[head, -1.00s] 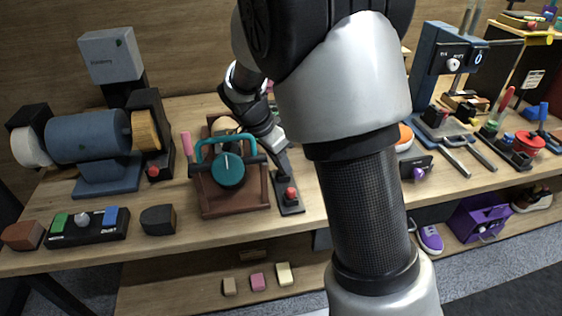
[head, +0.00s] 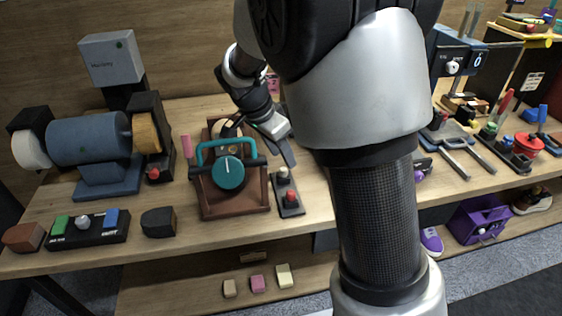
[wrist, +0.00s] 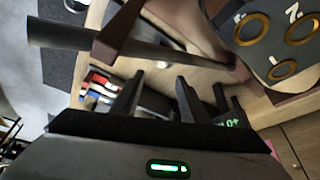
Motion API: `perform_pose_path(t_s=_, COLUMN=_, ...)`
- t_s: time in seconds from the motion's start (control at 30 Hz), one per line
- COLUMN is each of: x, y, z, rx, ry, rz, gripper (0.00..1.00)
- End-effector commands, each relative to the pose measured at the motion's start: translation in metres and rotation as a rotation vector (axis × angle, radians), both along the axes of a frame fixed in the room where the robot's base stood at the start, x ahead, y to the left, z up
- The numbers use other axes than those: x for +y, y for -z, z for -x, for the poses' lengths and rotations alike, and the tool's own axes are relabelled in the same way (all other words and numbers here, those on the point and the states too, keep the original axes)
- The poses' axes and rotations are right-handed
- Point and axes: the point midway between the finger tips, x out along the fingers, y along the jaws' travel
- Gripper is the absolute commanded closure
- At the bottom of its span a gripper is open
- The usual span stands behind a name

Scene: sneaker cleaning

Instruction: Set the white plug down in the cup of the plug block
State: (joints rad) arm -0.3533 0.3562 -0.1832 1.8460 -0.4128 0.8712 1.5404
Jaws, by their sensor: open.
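The plug block (head: 289,200) is a small dark block on the bench, right of the brown stand with the teal dial. The white plug (head: 283,172) stands on the far end of this block and looks seated there. How deep it sits in the cup I cannot tell. A red plug (head: 291,196) stands on the near end. My gripper (head: 285,150) is above and just behind the white plug, apart from it, its fingers open and empty. The wrist view shows the dark, spread fingers (wrist: 158,95) with nothing clearly held. The white plug cannot be made out there.
The brown stand (head: 232,203) with its teal dial (head: 228,172) is close left of the block. A blue grinder (head: 88,136) and a dark tray (head: 89,235) with coloured pieces stand further left. Bare bench lies right of the block, partly hidden by my arm.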

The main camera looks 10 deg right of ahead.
Motion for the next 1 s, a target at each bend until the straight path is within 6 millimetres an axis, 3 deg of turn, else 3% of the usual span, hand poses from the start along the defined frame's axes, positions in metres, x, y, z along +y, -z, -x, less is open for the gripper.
perform_pose_path(t_s=0.1, x=0.000, y=-0.026, z=-0.001, rx=-0.004, ry=-0.001, rz=-0.001, gripper=0.60)
perform_pose_path(t_s=0.3, x=0.000, y=-0.049, z=0.000, rx=-0.001, ry=0.000, rz=0.000, gripper=0.60)
perform_pose_path(t_s=0.77, x=-0.001, y=-0.056, z=0.002, rx=0.001, ry=-0.006, rz=-0.003, gripper=0.60)
perform_pose_path(t_s=0.87, x=-0.005, y=-0.067, z=0.014, rx=0.007, ry=-0.050, rz=-0.022, gripper=0.60)
perform_pose_path(t_s=1.0, x=-0.013, y=-0.098, z=0.056, rx=0.015, ry=-0.220, rz=-0.074, gripper=0.60)
